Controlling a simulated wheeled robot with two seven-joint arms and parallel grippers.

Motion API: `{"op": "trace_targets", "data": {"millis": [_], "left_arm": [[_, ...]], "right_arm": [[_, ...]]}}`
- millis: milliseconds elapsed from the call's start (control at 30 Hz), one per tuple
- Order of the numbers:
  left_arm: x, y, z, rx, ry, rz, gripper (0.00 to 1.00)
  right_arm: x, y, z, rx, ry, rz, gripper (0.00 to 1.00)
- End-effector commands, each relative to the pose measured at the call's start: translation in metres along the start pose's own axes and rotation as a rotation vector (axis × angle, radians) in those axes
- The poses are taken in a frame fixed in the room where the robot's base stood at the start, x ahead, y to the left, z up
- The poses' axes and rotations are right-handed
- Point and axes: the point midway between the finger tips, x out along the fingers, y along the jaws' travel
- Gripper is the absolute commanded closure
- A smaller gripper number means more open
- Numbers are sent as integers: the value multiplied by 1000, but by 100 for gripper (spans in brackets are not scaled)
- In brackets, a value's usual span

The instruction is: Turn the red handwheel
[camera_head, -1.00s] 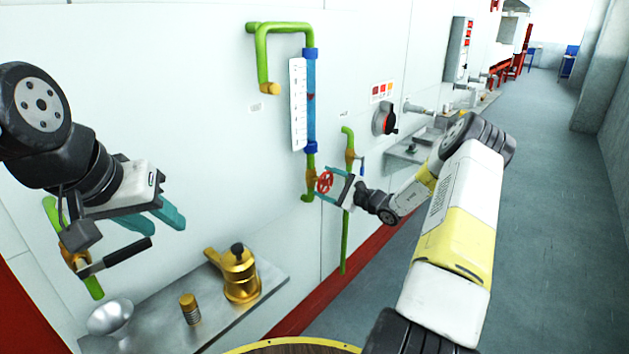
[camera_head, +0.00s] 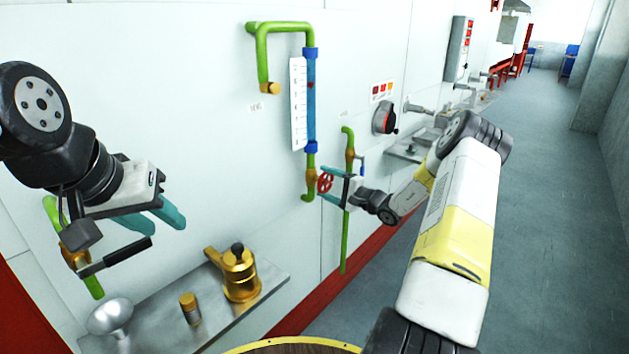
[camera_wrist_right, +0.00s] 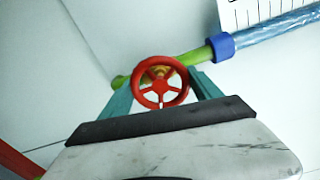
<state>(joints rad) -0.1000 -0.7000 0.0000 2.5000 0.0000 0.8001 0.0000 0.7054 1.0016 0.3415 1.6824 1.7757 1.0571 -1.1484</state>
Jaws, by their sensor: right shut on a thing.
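The red handwheel (camera_head: 325,183) sits on the green pipe below the blue sight tube on the wall. In the right wrist view the handwheel (camera_wrist_right: 159,82) lies between the two teal fingers. My right gripper (camera_head: 328,183) is shut on the handwheel, with one finger on either side of its rim. My left gripper (camera_head: 160,222) is at the left, with its two teal fingers apart and nothing between them, in front of the wall and above the shelf.
A steel shelf (camera_head: 268,285) below holds a brass vessel (camera_head: 240,276), a small brass-capped jar (camera_head: 190,308) and a metal funnel (camera_head: 110,316). A black lever handle (camera_head: 115,257) is close below my left gripper. A green pipe (camera_head: 345,240) runs just right of the handwheel.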

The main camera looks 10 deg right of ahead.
Motion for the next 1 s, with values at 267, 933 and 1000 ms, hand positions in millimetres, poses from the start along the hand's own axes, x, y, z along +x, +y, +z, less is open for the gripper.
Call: {"op": "trace_targets", "data": {"millis": [267,933,1000], "left_arm": [[0,0,0,0,0,0,64],[0,0,0,0,0,0,64],[0,0,0,0,0,0,64]], "right_arm": [[-1,2,-1,-3,3,5,67],[-10,0,-1,-4,3,2,5],[-21,0,-2,-4,3,2,5]]}}
